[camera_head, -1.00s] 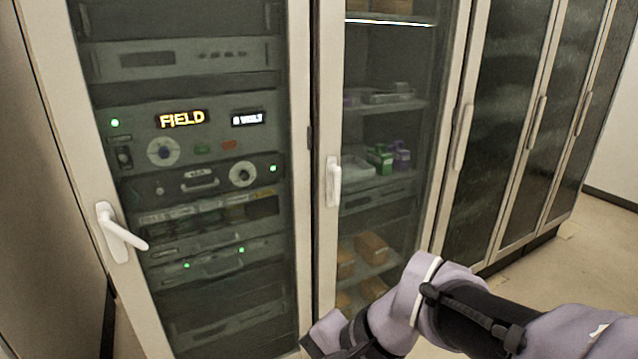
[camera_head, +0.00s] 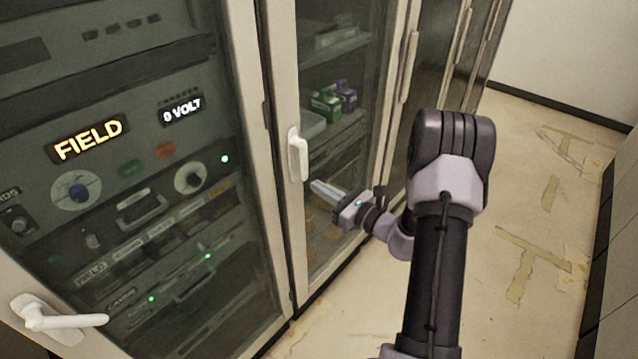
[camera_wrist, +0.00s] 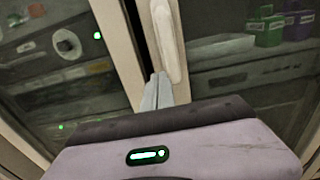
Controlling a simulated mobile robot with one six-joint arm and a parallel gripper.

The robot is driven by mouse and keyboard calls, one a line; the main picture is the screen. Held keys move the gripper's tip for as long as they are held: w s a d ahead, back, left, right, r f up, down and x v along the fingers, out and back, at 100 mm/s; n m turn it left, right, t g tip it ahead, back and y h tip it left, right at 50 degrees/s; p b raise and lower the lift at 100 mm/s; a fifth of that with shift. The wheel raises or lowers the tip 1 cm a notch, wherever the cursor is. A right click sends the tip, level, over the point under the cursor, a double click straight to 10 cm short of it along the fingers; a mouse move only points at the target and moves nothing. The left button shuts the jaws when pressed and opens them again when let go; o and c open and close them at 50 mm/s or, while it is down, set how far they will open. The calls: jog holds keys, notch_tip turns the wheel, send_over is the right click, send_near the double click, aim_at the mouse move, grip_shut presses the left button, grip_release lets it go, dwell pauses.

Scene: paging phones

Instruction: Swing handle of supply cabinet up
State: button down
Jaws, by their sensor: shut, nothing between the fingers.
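The supply cabinet (camera_head: 285,215) has a pale frame and a glass door, with boxes on shelves behind it. Its white handle (camera_head: 297,155) is upright, lying along the door's left frame. My gripper (camera_head: 318,187) is in front of the glass, just right of and below the handle's lower end. Its fingers are shut with nothing between them. In the wrist view the handle (camera_wrist: 168,45) rises just above my fingertips (camera_wrist: 158,80). I cannot tell whether they touch it.
An equipment cabinet (camera_head: 245,150) with a lit FIELD display stands to the left; its own white handle (camera_head: 58,320) sticks out sideways. More dark-glass cabinets (camera_head: 440,70) continue to the right. The floor (camera_head: 545,200) on the right is open, with worn tape marks.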

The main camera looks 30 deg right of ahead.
aim_at(304, 175)
jog(key=x, duration=0.8)
jog(key=shift+w+a, duration=0.15)
jog(key=shift+a, duration=0.05)
jog(key=shift+d, duration=0.15)
jog(key=shift+w+d, duration=0.2)
jog(key=shift+d, duration=0.3)
jog(key=shift+w+d, duration=0.2)
jog(key=shift+d, duration=0.3)
jog(key=shift+r, duration=0.1)
jog(key=shift+w+d+r, duration=0.2)
jog(key=shift+w+d, duration=0.05)
jog(key=shift+d, duration=0.45)
jog(key=shift+s+a+f+b, duration=0.2)
jog(key=shift+a+f+b, duration=0.1)
jog(key=shift+a+f, duration=0.15)
jog(key=shift+s+a+f+b, duration=0.15)
jog(key=shift+a+f+b, duration=0.15)
jog(key=shift+a, duration=0.2)
jog(key=b+v, duration=0.1)
jog(key=v, duration=0.8)
